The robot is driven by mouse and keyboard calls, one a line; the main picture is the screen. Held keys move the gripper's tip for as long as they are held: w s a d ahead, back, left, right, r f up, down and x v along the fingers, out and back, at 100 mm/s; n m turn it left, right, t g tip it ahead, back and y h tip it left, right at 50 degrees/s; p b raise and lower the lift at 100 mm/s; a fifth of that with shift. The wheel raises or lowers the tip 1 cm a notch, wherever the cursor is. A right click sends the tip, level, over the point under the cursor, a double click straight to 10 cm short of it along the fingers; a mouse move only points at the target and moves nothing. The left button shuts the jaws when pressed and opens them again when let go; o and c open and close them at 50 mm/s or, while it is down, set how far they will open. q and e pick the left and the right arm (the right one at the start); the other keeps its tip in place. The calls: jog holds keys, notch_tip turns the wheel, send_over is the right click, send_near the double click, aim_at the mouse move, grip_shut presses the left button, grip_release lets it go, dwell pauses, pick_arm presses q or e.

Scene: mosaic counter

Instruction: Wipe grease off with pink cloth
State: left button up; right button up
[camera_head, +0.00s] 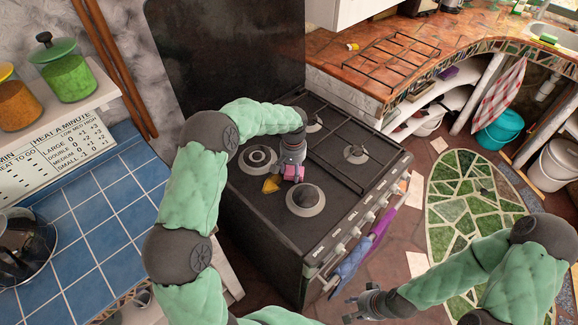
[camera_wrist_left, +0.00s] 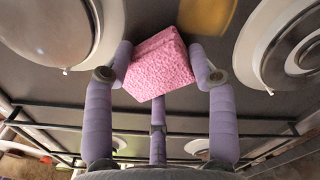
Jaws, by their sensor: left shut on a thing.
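The pink cloth (camera_head: 293,173) is a small folded block held low over the dark stove top (camera_head: 262,207). It also shows in the left wrist view (camera_wrist_left: 157,66), pinched between the purple fingers. My left gripper (camera_head: 291,167) is shut on it. A yellow-orange grease patch (camera_head: 271,185) lies on the stove top just left of the cloth. Part of the patch shows at the top edge of the left wrist view (camera_wrist_left: 207,14), beyond the cloth. Whether the cloth touches the stove is unclear. My right gripper (camera_head: 352,308) is empty, with its fingers spread, in front of the stove.
Round burners surround the cloth, one close in front (camera_head: 305,198). A black grate (camera_head: 337,160) covers the stove's right side. Purple and blue towels (camera_head: 366,252) hang at the stove front. A blue tiled counter (camera_head: 85,220) is left, and an orange counter (camera_head: 345,65) with a rack is behind right.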

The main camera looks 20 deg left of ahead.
pick_arm(q)
jog(key=shift+s+d, duration=0.35)
jog(key=shift+d, duration=0.45)
jog(key=shift+r+p, duration=2)
jog(key=shift+r, duration=1)
jog(key=shift+r+p, duration=1.1)
jog(key=shift+r, duration=0.45)
jog(key=shift+f, duration=0.1)
jog(key=shift+a, duration=0.15)
